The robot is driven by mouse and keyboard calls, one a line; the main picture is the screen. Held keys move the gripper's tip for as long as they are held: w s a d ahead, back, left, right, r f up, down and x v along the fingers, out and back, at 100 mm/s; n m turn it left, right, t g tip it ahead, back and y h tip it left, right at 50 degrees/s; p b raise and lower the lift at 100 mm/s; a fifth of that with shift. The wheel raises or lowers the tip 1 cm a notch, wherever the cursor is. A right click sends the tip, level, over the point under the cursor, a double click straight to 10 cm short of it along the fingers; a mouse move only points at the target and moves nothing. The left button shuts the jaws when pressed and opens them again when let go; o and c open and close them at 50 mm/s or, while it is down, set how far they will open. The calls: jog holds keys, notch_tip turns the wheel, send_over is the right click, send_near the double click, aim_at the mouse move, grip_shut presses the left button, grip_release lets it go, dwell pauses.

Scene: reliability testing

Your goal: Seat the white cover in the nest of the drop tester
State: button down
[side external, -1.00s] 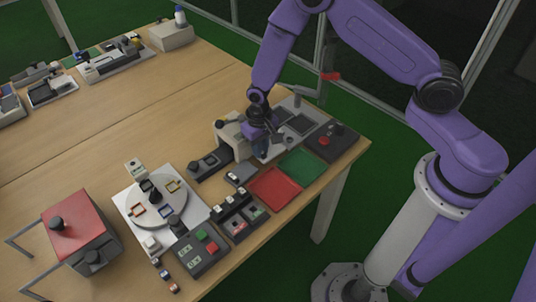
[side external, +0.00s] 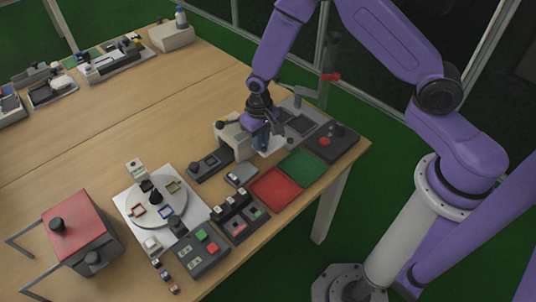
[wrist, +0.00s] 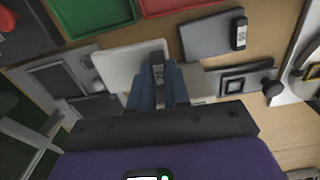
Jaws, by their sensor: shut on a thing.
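The white cover (wrist: 128,66) is a flat, rounded plate with a small dark, labelled block (wrist: 158,72) at its right edge in the wrist view. My gripper (wrist: 158,88) is shut on that block, its blue fingers on both sides. In the side view, my gripper (side external: 262,140) points down at the tester's near end, with the white cover (side external: 274,147) just right of the fingers. The drop tester's light grey base (wrist: 82,58) has a dark framed recess (wrist: 57,80), which looks like the nest. I cannot tell the cover's height above the base.
A cream block (side external: 232,136) stands close left of my gripper. A red tray (side external: 275,187) and a green tray (side external: 303,166) lie in front. A dark box with a red button (side external: 330,141) is at right.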

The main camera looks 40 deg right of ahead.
jog(key=shift+r, duration=0.1)
notch_tip(320, 180, up, 13)
jog(key=w+d, duration=0.9)
jog(key=d, duration=0.4)
jog(key=shift+w+a+f, duration=0.1)
jog(key=shift+f, duration=3.8)
jog(key=shift+w+a+f, duration=0.1)
jog(key=shift+f, duration=3.75)
jog(key=shift+f, duration=0.55)
jog(key=c, duration=1)
grip_release()
